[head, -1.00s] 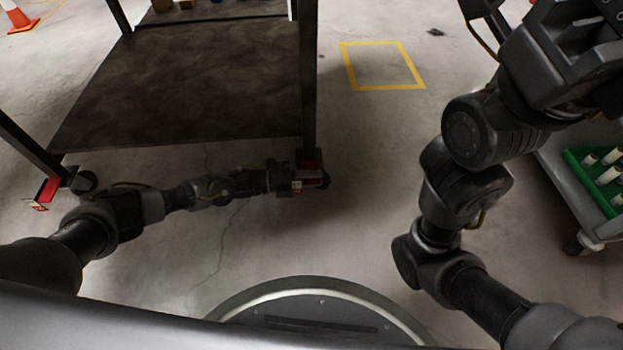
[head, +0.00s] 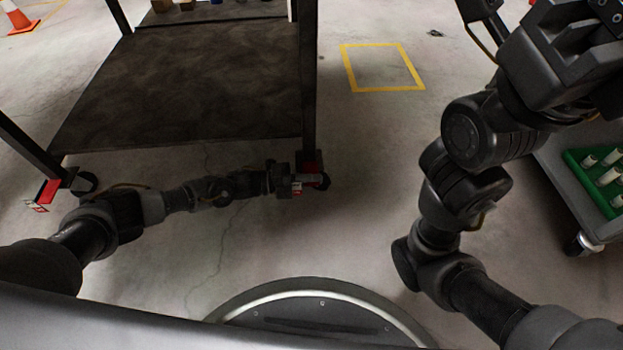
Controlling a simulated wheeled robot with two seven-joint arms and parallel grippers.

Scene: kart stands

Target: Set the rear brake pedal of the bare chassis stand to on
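The stand (head: 185,95) is a dark frame with a brown-black lower shelf at the left in the head view. Its near right leg ends in a caster with a red brake part (head: 309,166). The near left leg has another caster with a red pedal (head: 45,193). My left gripper (head: 296,183) is low beside the near right caster, at its red part. It is small and dark there, so contact and the finger opening cannot be made out. My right arm rises at the right; its gripper (head: 608,20) is cut by the frame edge and its fingers are not clear.
A grey cart (head: 570,190) with a green tray (head: 590,178) of white pieces stands at the right. A yellow floor square (head: 383,90) is at the back, and an orange cone (head: 17,18) at the far left. The floor between stand and cart is clear.

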